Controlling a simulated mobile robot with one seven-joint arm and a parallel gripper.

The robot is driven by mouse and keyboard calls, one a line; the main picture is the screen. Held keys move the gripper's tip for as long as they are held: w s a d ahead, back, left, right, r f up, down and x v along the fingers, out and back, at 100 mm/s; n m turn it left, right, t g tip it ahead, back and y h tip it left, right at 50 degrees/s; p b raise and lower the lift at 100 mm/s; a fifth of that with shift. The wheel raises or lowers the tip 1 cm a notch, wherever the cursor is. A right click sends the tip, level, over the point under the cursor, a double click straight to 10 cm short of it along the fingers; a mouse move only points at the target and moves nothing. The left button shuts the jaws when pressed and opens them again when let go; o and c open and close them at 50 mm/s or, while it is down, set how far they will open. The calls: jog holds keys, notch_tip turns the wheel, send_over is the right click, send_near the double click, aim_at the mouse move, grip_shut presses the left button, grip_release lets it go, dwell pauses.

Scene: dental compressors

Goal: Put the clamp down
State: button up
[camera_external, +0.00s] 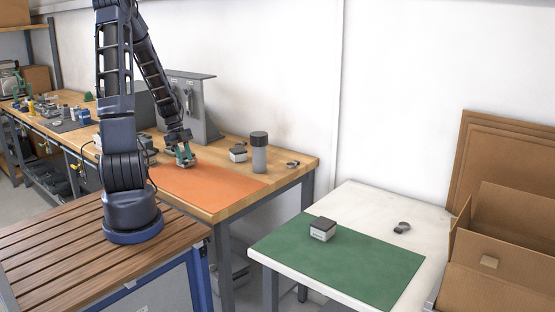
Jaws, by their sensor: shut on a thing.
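My gripper (185,157) has teal fingers and points down over the wooden workbench, at the back left edge of the orange mat (212,188). It is shut on a small greyish thing at its fingertips, which I take to be the clamp (188,163). The clamp is mostly hidden by the fingers, and its shape is too small to make out. I cannot tell whether it touches the bench or mat. The orange mat's visible surface is bare.
A grey-black cylinder (259,153), a small box (238,153) and a dark ring-like part (293,164) stand right of the gripper. A grey metal bracket (196,105) rises behind it. A white table (352,194) with a green mat (375,268) is at right.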

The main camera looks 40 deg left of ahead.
aim_at(185, 164)
jog(key=shift+f, duration=1.9)
jog(key=shift+f, duration=0.15)
jog(key=o, duration=0.9)
jog(key=shift+o, duration=0.2)
